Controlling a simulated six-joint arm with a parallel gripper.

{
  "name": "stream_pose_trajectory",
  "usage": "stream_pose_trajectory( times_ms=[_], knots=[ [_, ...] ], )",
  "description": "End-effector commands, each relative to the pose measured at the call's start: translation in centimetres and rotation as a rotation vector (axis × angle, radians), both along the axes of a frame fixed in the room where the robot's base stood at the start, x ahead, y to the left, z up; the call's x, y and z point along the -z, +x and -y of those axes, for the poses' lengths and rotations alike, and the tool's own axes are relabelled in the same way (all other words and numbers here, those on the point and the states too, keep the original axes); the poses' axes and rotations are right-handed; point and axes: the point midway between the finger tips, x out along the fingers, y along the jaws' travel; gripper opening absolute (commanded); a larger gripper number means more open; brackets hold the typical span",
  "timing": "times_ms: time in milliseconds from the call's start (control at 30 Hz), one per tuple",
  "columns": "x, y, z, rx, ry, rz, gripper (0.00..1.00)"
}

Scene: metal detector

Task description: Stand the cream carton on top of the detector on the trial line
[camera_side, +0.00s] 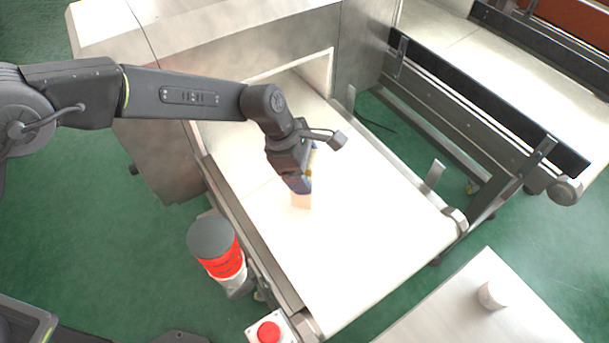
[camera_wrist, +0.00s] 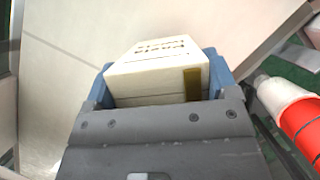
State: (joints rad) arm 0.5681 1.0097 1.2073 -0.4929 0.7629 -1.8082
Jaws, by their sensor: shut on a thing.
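The cream carton (camera_side: 301,201) shows below my gripper (camera_side: 300,181) in the side view, over the conveyor belt in front of the tunnel mouth. Its upper part is hidden by the gripper. I cannot tell whether its bottom touches the belt. In the wrist view the carton (camera_wrist: 150,73) sits between the two blue jaws, which are shut on it; dark print and an olive-brown patch show on it. The detector (camera_side: 205,30) is the large metal housing at the upper left, with a flat top and the belt running through its opening. Its top lies behind my arm and looks bare where visible.
A red-banded beacon (camera_side: 222,250) stands left of the belt (camera_side: 345,250), with a red button box (camera_side: 268,332) near the belt's front end. A second conveyor (camera_side: 500,60) runs at the upper right. A small pale cup-like object (camera_side: 492,295) stands on a side table (camera_side: 450,320).

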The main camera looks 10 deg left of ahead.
Motion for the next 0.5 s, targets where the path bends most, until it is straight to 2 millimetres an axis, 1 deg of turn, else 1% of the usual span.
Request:
stream_pose_trajectory(
  times_ms=[100, 200, 500],
  knots=[
    [2.0, -0.1, -0.1, -0.001, 0.002, -0.004, 0.52],
    [3.0, 0.0, -0.1, -0.001, 0.001, 0.000, 0.52],
    [3.2, 0.0, -0.1, 0.000, 0.000, 0.000, 0.52]
  ],
)
